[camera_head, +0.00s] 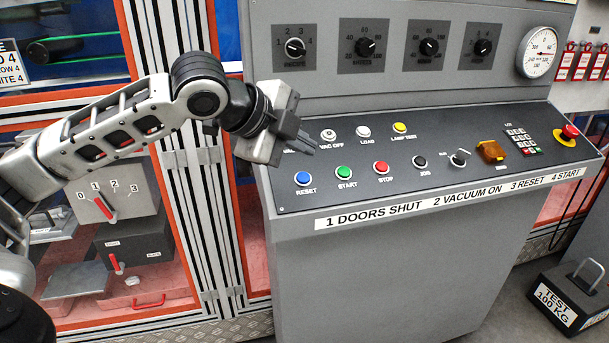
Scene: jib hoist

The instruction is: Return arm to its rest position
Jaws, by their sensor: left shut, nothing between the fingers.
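My left arm comes in from the left side of the head view. My left gripper (304,142) is shut and empty, its fingertips pointing right over the upper left part of the sloped control panel (375,185). It covers the left end of the top button row, and I cannot tell whether it touches the panel. A white VAC OFF button (328,134) is just right of the fingertips. A blue RESET button (303,178) and a green START button (344,172) lie below them. My right gripper is not in view.
A red emergency stop (570,131) and a keypad (521,140) are on the panel's right. Knobs and a gauge (540,52) are above. A 100 kg test weight (565,298) stands on the floor at right. Striped posts and a grey switch box (118,192) are at left.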

